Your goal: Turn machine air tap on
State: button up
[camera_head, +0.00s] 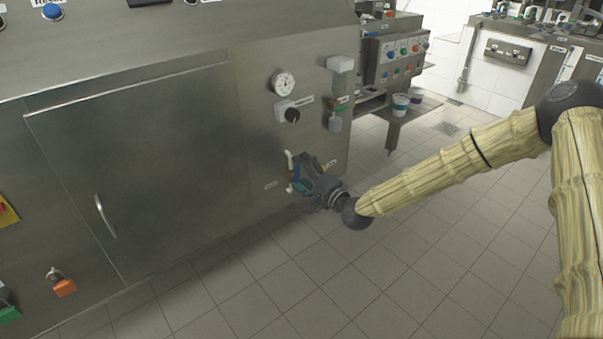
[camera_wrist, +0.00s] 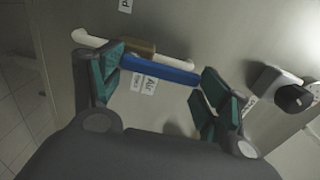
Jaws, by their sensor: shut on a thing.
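The air tap is on the steel machine front (camera_head: 200,150), low near its right edge. In the wrist view it has a blue handle (camera_wrist: 160,70), a brown body (camera_wrist: 140,47) and white pipe ends (camera_wrist: 90,38). A label reading "Air" (camera_wrist: 143,84) is just beneath the handle. My gripper (camera_head: 303,181) is at the tap, with its green-padded fingers at the two ends of the blue handle, shut on it lengthwise. In the head view my gripper hides most of the tap; a white pipe end (camera_head: 289,158) shows beside it.
A gauge (camera_head: 283,83) and a black knob (camera_head: 292,115) are above the tap. A regulator (camera_head: 338,95) hangs to the right. A cabinet door handle (camera_head: 105,216) and an orange valve (camera_head: 64,287) are to the left. The tiled floor is clear.

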jog(key=shift+d, duration=0.1)
dwell(0.3)
jog(key=o, duration=1.4)
jog(key=shift+o, duration=0.2)
jog(key=v, duration=1.2)
jog(key=shift+f, duration=0.1)
